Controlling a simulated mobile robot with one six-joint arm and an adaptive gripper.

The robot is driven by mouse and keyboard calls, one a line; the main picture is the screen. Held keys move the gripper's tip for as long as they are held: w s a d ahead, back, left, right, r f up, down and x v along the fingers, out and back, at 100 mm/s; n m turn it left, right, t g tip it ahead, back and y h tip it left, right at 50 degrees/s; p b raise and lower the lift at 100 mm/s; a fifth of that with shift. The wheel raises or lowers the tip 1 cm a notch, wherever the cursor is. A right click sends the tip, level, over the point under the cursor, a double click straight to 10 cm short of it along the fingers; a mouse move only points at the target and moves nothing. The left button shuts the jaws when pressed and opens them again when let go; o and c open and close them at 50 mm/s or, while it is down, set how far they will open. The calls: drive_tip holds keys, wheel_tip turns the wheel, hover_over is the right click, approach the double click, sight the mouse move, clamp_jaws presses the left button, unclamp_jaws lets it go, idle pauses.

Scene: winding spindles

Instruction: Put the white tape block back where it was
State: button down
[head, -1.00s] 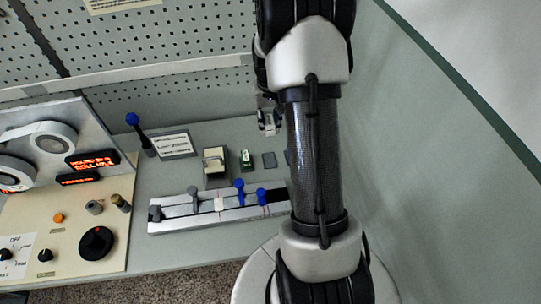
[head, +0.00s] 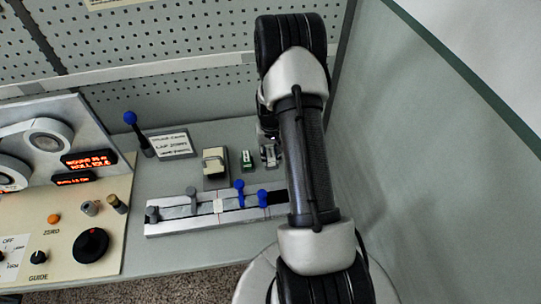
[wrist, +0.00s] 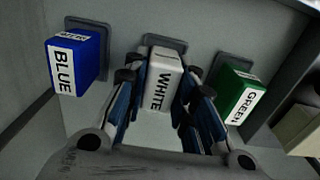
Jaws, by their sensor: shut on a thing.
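The white tape block (wrist: 159,83), labelled WHITE, is between the fingers of my gripper (wrist: 160,108) in the wrist view. The gripper is shut on it. The block is over the middle grey pad (wrist: 165,42), whose far edge shows behind it. I cannot tell whether its base touches the pad. In the head view my gripper (head: 269,155) is low over the bench, just right of the green block (head: 247,159), partly hidden by my arm.
In the wrist view a blue block (wrist: 77,62) stands on the left pad and the green block (wrist: 240,93) on the right pad, both close to my fingers. A slider rail (head: 190,228) with blue and grey knobs lies in front. A perforated wall (head: 170,45) stands behind.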

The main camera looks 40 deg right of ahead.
drive_tip(key=shift+r, duration=0.1)
drive_tip(key=c, duration=1.8)
unclamp_jaws()
drive_tip(key=shift+f, duration=0.2)
drive_tip(key=o, duration=0.5)
drive_tip(key=shift+r, duration=0.1)
